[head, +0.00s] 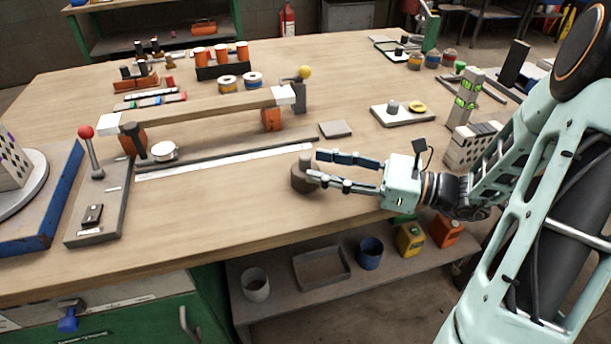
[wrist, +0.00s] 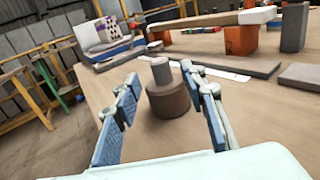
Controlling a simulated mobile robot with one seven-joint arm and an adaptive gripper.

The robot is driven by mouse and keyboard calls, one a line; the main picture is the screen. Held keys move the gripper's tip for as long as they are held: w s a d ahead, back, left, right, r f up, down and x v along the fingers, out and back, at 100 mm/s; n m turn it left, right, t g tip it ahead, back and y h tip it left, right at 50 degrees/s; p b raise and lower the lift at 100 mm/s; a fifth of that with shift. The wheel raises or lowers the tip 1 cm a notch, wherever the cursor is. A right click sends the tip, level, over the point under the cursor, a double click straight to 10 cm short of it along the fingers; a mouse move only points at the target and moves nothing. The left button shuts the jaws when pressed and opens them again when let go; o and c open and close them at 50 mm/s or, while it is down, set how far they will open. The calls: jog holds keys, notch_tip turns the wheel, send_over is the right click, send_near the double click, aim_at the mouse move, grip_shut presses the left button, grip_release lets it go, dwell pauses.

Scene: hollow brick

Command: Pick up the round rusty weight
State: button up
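The round rusty weight (head: 303,180) is a brown cylinder with a narrower grey knob on top. It stands upright on the wooden workbench (head: 240,220), near its front edge. In the wrist view the weight (wrist: 168,98) is just ahead of and partly between the fingertips. My gripper (head: 316,165) is open and comes in from the right, low over the bench. In the wrist view my gripper (wrist: 165,90) has one blue-padded finger on each side of the weight. I cannot tell whether either finger touches it.
A flat grey plate (head: 335,129) lies behind the weight. A long beam (head: 205,108) on orange blocks spans the bench to the left. A lever with a red ball (head: 86,132) stands at far left. A hollow brick (head: 470,146) stands near my arm. Bare wood surrounds the weight in front.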

aim_at(311, 163)
jog(key=b+x, duration=0.1)
jog(key=x, duration=0.3)
jog(key=shift+w+a+f, duration=0.1)
jog(key=shift+w+a, duration=0.05)
jog(key=shift+a, duration=0.05)
jog(key=shift+c, duration=0.4)
grip_shut()
